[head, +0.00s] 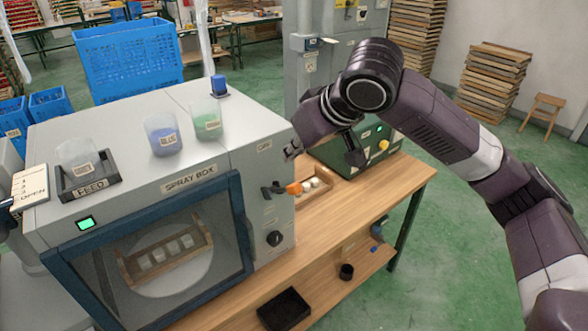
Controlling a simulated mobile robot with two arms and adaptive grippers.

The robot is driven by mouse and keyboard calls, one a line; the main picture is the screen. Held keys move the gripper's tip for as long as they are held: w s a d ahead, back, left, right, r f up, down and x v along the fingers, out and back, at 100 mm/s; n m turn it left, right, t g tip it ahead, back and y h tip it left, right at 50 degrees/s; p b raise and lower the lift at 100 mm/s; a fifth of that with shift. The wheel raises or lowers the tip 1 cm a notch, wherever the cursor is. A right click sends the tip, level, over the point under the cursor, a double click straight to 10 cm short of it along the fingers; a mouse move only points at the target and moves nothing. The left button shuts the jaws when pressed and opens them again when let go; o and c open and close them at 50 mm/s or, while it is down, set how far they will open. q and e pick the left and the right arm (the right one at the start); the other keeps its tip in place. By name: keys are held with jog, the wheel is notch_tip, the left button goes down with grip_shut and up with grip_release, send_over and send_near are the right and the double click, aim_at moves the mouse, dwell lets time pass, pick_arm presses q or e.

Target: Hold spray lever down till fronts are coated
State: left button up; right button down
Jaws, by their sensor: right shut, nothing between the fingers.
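The grey spray box (196,172) stands on a wooden bench. Behind its blue-framed window, a wooden tray (128,270) with several pale pieces sits on a round pale plate (165,290); I cannot tell from here how coated their fronts are. The spray lever (293,188), with an orange tip, sticks out from the box's right side. My left gripper is not in view.
On the box top are a FEED holder (70,194) with a clear cup, a BLUE cup (162,140) and a green cup (207,125). A green machine (385,133) and a small tray of pale pieces stand on the bench (345,215). A black bin (283,310) sits below.

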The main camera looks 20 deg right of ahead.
aim_at(293, 185)
jog(key=p+x, duration=0.1)
jog(key=x, duration=0.2)
jog(key=shift+s+d+f, duration=0.1)
jog(key=shift+s+f, duration=0.1)
jog(key=shift+s+d+f+p, duration=0.15)
jog(key=shift+s+f, duration=0.15)
jog(key=shift+f, duration=0.15)
jog(key=shift+s+d+f+p, duration=0.1)
jog(key=shift+s+f+p, duration=0.05)
jog(key=shift+s+f, duration=0.3)
jog(key=shift+s+d+f, duration=0.1)
jog(key=shift+s+f, duration=0.3)
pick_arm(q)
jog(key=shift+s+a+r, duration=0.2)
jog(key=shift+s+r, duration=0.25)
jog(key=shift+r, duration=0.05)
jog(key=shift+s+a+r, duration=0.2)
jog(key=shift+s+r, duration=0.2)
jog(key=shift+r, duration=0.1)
pick_arm(e)
jog(key=shift+w, duration=0.1)
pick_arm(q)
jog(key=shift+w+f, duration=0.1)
pick_arm(e)
jog(key=shift+w+f, duration=0.15)
